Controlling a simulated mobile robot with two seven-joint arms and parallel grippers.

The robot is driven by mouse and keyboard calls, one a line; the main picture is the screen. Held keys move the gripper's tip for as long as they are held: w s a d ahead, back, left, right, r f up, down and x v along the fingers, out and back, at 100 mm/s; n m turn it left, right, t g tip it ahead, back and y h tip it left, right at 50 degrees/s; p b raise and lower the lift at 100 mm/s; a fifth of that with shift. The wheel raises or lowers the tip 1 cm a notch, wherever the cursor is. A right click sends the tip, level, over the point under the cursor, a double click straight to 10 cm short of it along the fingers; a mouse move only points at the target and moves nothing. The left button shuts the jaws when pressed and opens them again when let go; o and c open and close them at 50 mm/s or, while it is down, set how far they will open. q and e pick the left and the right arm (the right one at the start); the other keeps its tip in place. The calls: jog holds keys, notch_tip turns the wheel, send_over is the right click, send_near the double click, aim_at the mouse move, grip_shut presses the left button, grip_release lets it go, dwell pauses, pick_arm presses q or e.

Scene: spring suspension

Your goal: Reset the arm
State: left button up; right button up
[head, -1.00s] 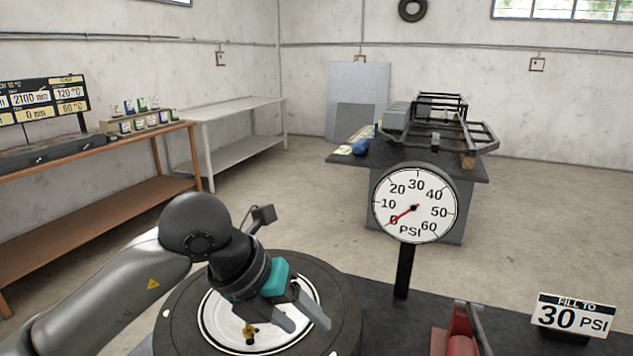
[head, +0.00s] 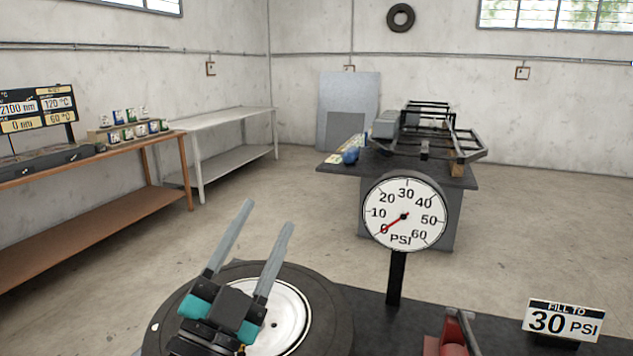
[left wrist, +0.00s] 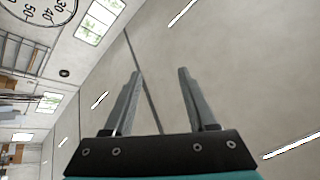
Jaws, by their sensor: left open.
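My left gripper (head: 266,214) is open and empty, above the left part of a dark tyre (head: 335,320) with a white wheel disc (head: 288,318). Its two grey fingers point up and away, clear of everything. In the left wrist view the open fingers (left wrist: 160,85) show against the tilted wall and ceiling, with nothing between them. My right gripper is not in view.
A pressure gauge (head: 405,213) on a black post stands right of the tyre, its needle near 0. A "FILL TO 30 PSI" sign (head: 564,321) and a red device (head: 454,340) are on the dark bench. Shelves stand left; a frame (head: 430,130) lies on a far table.

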pick_arm(q)
jog(key=s+a+f+n+g+y, duration=0.1)
jog(key=a+f+n+g+y, duration=0.2)
jog(key=f, duration=0.4)
jog(key=s+a+f+n+g+y, duration=0.1)
jog(key=a+f+n+g+y, duration=0.2)
jog(key=f, duration=0.5)
jog(key=s+a+f+n+g+y, duration=0.2)
jog(key=a+f+n+g+y, duration=0.1)
jog(key=f, duration=0.5)
jog(key=shift+a+f+n+y, duration=0.1)
jog(key=shift+a+n+y, duration=0.5)
jog(key=shift+a+y, duration=0.1)
jog(key=s+d+f+g+h, duration=0.1)
jog(key=s+f+g+h, duration=0.1)
jog(key=s+f+g, duration=1.1)
jog(key=s+f+t+b, duration=0.1)
jog(key=s+f, duration=0.3)
jog(key=f, duration=0.9)
jog(key=s+f+t+b, duration=0.1)
jog(key=s+f, duration=0.2)
jog(key=f, duration=1)
jog(key=s+a+f+g+b, duration=0.1)
jog(key=s+a+f+b, duration=0.1)
jog(key=s+f, duration=1.2)
jog(key=shift+s+a+y, duration=0.3)
jog(key=shift+s, duration=0.1)
